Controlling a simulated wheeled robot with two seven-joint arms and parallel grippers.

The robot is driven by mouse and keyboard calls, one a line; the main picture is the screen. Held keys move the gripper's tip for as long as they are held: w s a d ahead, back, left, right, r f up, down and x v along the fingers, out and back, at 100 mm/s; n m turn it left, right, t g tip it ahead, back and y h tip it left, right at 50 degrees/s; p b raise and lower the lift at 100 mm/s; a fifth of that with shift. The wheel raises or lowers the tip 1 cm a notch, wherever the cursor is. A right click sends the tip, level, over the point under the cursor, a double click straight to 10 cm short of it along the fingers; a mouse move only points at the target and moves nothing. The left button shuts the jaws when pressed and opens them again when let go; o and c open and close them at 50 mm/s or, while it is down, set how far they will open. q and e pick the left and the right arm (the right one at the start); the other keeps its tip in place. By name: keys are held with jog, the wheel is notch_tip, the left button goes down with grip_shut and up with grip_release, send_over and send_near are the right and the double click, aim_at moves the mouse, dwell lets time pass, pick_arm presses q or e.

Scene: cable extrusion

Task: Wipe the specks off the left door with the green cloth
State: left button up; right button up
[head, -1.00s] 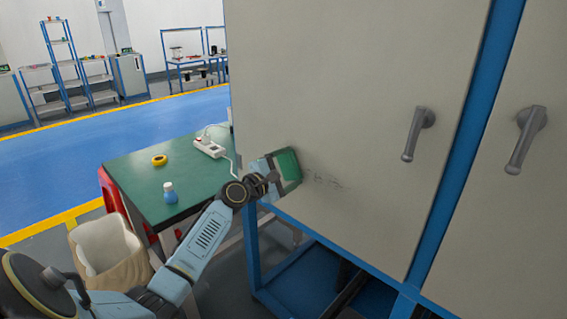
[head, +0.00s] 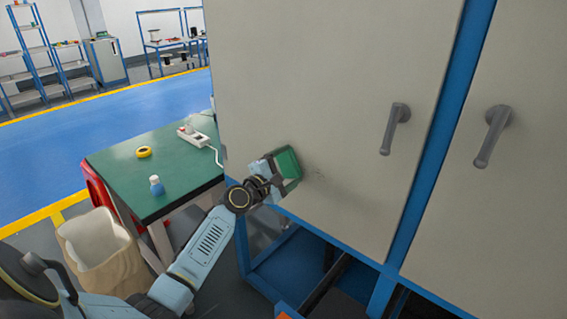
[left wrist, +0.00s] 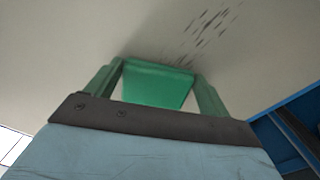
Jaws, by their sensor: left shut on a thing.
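The left door (head: 310,90) is a large beige cabinet door with a grey handle (head: 394,128). Dark specks (head: 318,172) mark its lower part, just right of the cloth; they show larger in the left wrist view (left wrist: 210,33). The green cloth (head: 288,163) is a folded pad at the lower left of the door. In the left wrist view the cloth (left wrist: 158,84) lies between my fingers, up against or very near the door; I cannot tell if it touches. My left gripper (head: 272,172) is shut on it. My right gripper is not in view.
A green table (head: 120,168) left of the cabinet holds a yellow tape roll (head: 144,152), a blue bottle (head: 156,186) and a power strip (head: 193,140). A beige bin (head: 95,245) stands in front. A blue frame (head: 345,254) borders the doors.

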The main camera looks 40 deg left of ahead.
aim_at(339, 180)
pick_arm(q)
jog(key=shift+s+d+r+p, duration=0.15)
jog(key=shift+d+p, duration=0.65)
jog(key=shift+d, duration=0.75)
jog(key=shift+s+d+f+p, duration=0.1)
jog(key=shift+d+p, duration=0.7)
jog(key=shift+d, duration=0.7)
jog(key=shift+s+d+r+p, duration=0.1)
jog(key=shift+d+p, duration=0.5)
jog(key=shift+d, duration=0.95)
jog(key=shift+s+d+p, duration=0.15)
jog(key=shift+d+p, duration=0.25)
jog(key=shift+d, duration=0.8)
jog(key=shift+s+d+p, duration=0.1)
jog(key=shift+d+p, duration=0.3)
jog(key=shift+d, duration=0.8)
jog(key=shift+a, duration=0.15)
